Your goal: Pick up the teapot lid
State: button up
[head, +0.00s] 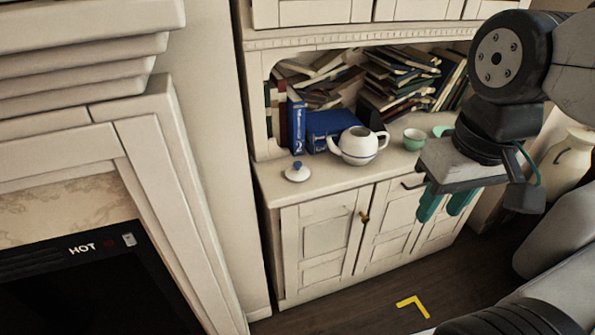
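The teapot lid (298,174) is white with a blue knob. It lies knob up on the cabinet top, near its left front corner. The white teapot (358,147) stands to its right, upright and without a lid on top. My gripper (441,210) has two teal fingers pointing down, with a gap between them and nothing held. It hangs in front of the cabinet doors, to the right of the lid and well apart from it.
The white cabinet (330,180) has books (330,128) behind the teapot. A green cup (413,139) stands right of the teapot. A fireplace surround (170,190) is at left. A white vase (568,160) is at right. Floor (350,318) shows in front.

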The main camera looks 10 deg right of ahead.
aim_at(296, 172)
jog(key=k, duration=0.5)
jog(key=u, duration=1.7)
jog(key=i, duration=1.2)
jog(key=z, duration=2.15)
jog(key=i, duration=0.5)
jog(key=z, duration=0.05)
